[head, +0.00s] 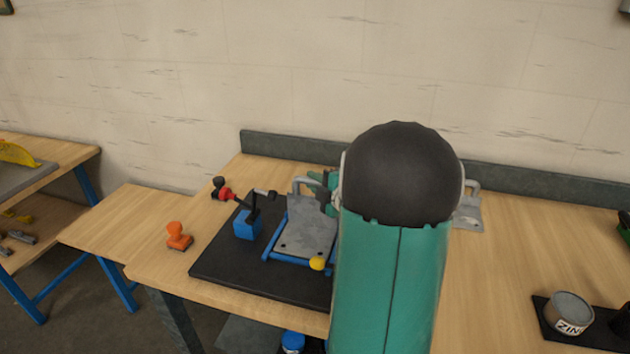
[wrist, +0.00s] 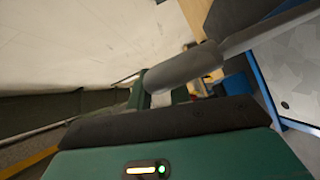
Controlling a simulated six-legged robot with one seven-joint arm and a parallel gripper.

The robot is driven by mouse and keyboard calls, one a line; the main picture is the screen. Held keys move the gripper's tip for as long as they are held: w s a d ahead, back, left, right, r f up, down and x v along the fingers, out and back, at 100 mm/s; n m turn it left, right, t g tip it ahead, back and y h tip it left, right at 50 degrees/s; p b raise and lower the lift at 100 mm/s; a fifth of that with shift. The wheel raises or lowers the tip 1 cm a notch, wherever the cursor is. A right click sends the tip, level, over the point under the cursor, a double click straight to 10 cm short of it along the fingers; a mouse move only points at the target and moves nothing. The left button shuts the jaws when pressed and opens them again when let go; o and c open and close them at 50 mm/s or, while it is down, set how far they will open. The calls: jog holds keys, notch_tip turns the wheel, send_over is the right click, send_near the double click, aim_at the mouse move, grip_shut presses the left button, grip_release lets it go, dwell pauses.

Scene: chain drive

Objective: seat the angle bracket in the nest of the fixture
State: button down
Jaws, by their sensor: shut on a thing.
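The angle bracket (head: 306,236) is a grey metal plate with small holes and a loop handle at its far end. It lies in or just over the blue-railed nest of the fixture (head: 290,261); I cannot tell whether it is fully down. My gripper (head: 326,190), with green fingers, is shut on the loop handle, partly hidden behind my arm. In the wrist view the grey handle bar (wrist: 183,68) crosses at the fingers (wrist: 160,98). The bracket's plate (wrist: 298,75) shows at right beside a blue rail.
A blue block (head: 247,225) with a black lever stands left of the nest on the dark mat (head: 215,268). A yellow ball (head: 317,263) is at its near corner. An orange stamp-like object (head: 178,237) lies left. Another grey handled part (head: 470,216) is right of my arm.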

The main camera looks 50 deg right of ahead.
jog(key=shift+f, duration=0.15)
jog(key=c, duration=1.2)
grip_release()
jog(key=shift+f, duration=0.2)
jog(key=v, duration=1.3)
jog(key=shift+s, duration=0.4)
jog(key=shift+a+r, duration=0.1)
jog(key=shift+r, duration=0.05)
